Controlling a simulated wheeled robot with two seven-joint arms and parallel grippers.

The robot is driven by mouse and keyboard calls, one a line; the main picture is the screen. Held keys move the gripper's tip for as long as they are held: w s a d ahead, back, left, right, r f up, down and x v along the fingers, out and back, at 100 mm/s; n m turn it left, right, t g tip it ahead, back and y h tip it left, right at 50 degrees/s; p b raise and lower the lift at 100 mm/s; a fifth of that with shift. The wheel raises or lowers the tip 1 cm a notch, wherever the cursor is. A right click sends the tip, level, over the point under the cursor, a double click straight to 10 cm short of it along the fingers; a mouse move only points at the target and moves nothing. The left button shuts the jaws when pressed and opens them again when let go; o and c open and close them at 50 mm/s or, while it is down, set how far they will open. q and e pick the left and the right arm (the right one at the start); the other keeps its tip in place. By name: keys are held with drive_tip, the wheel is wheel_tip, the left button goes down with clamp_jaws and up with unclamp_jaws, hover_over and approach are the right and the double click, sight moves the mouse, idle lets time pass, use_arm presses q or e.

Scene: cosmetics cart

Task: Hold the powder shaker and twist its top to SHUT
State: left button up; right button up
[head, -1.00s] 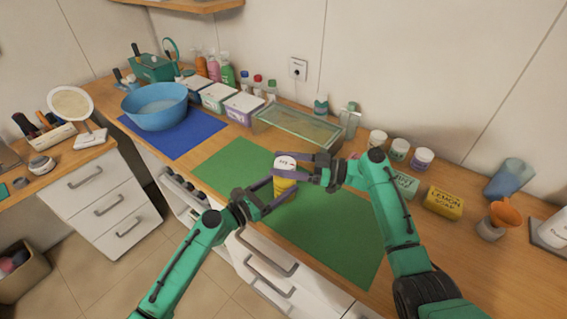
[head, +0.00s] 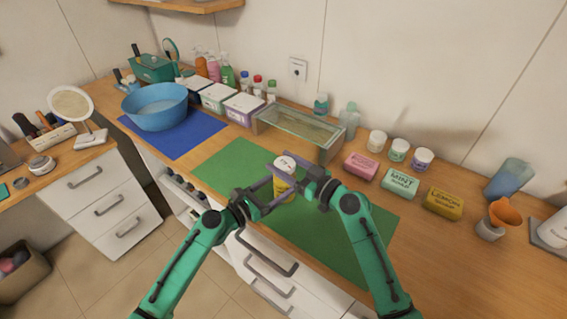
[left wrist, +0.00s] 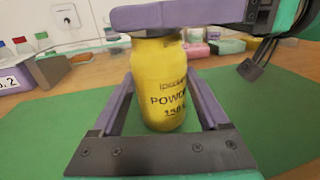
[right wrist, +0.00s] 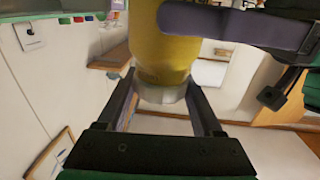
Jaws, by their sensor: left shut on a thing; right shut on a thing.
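The powder shaker (head: 284,188) stands upright above the green mat (head: 335,225), with a yellow body and a white top (head: 285,163). Small marks on the top are too small to read. My left gripper (left wrist: 160,112) is shut around the yellow body, and its printed "POWDER" label faces the left wrist camera. My right gripper (right wrist: 165,95) is shut on the white top, which shows between its fingers in the right wrist view, where the shaker looks upside down. A right-gripper finger hides the top in the left wrist view. Whether the base touches the mat is unclear.
A glass box (head: 300,130) stands behind the shaker. Pink (head: 361,165), mint (head: 400,183) and lemon (head: 444,201) soap boxes stand to the right, with small jars behind. A blue bowl (head: 157,107) sits on a blue mat at left. The green mat is otherwise clear.

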drive_tip(key=shift+f+m+t+h, duration=0.2)
drive_tip(key=shift+m+t+h, duration=1)
drive_tip(key=shift+t+h, duration=0.15)
drive_tip(key=o, duration=1.4)
drive_tip(key=shift+r, duration=0.1)
drive_tip(key=shift+d, duration=0.1)
drive_tip(key=v, duration=1.2)
drive_tip(key=shift+c, duration=0.2)
